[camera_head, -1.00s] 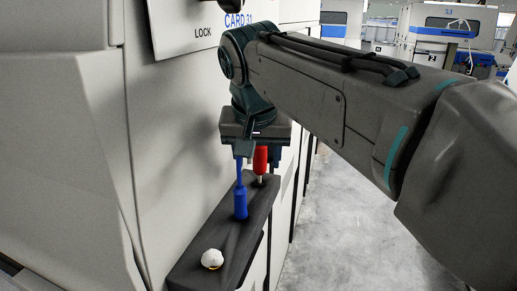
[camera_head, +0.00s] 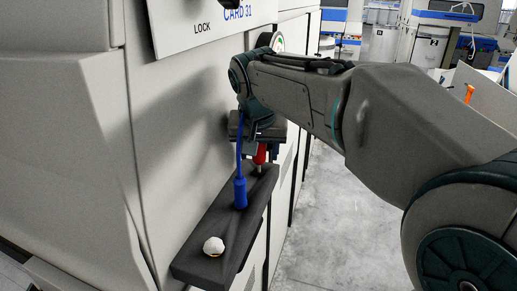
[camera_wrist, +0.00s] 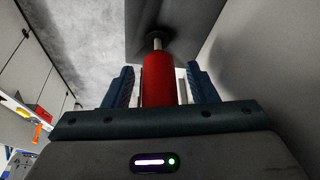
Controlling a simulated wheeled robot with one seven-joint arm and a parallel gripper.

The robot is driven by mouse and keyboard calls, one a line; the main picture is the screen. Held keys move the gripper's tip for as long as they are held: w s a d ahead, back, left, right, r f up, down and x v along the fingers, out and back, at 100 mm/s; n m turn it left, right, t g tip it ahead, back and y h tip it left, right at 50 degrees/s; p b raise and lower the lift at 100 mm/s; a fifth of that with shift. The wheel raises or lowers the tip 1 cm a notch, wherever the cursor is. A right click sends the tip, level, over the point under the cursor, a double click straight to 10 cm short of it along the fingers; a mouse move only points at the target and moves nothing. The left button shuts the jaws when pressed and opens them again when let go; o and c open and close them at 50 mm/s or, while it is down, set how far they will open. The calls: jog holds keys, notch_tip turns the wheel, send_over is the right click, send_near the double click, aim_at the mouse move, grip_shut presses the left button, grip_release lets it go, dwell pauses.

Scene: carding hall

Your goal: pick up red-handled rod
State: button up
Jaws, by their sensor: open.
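The fingers of my gripper (camera_wrist: 161,84) are open, with a visible gap on each side of the handle.
A small white rounded object (camera_head: 213,246) lies on the near end of the shelf. The pale machine wall (camera_head: 175,120) rises close on the left. Bare concrete floor (camera_head: 335,215) is open to the right of the shelf.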

jog(key=c, duration=1.1)
jog(key=shift+o, duration=0.2)
jog(key=shift+r, duration=0.1)
